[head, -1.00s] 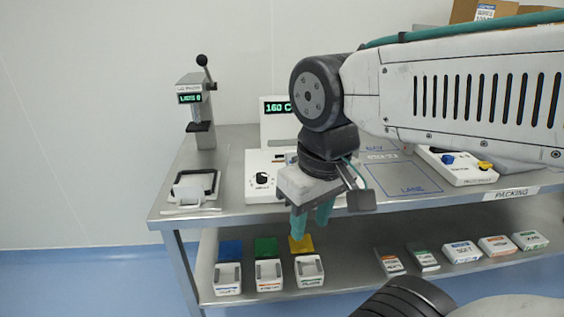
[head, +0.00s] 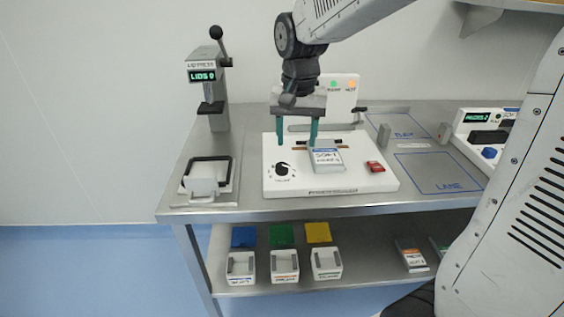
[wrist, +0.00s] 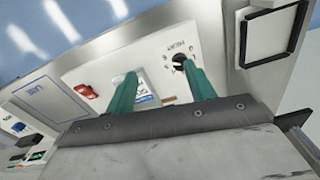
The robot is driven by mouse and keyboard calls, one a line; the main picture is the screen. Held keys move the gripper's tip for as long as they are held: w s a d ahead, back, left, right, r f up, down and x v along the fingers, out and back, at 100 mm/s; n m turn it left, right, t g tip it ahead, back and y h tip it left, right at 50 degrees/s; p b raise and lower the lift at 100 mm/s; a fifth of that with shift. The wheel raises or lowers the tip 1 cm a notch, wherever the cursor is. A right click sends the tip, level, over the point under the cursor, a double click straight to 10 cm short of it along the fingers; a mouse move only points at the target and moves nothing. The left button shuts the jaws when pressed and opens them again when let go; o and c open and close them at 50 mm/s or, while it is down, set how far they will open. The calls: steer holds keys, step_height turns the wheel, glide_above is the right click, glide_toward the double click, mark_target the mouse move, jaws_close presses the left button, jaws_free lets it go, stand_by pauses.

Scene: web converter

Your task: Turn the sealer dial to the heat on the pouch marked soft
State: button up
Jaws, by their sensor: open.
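The white sealer (head: 350,183) stands on the steel bench, with a black-knobbed dial (head: 282,168) at its front left. The dial also shows in the wrist view (wrist: 181,61), beside one fingertip; its setting is too small to read. A pouch marked "SOFT" (head: 326,156) lies on the sealer, right of the dial; its smaller print is not legible. My gripper (head: 297,143) is open and empty, with teal fingers pointing down over the back part of the sealer. In the wrist view the fingers (wrist: 165,88) are spread apart. The sealer's display is hidden behind my arm.
A lidding press (head: 206,85) with a black-framed tray (head: 209,172) stands left of the sealer. A red switch (head: 375,167) is on the sealer's right. A blue-outlined lane area (head: 440,172) lies farther right. Several white bins (head: 284,265) are on the lower shelf.

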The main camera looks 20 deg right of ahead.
steer(key=m, duration=0.1)
glide_above(282, 165)
steer(key=f, duration=0.3)
steer(key=shift+s+f, duration=0.3)
steer(key=shift+f, duration=0.05)
steer(key=shift+w+f, duration=0.2)
steer(key=shift+f, duration=0.1)
step_height(282, 165, down, 8)
steer(key=shift+r, duration=0.25)
steer(key=c, duration=1)
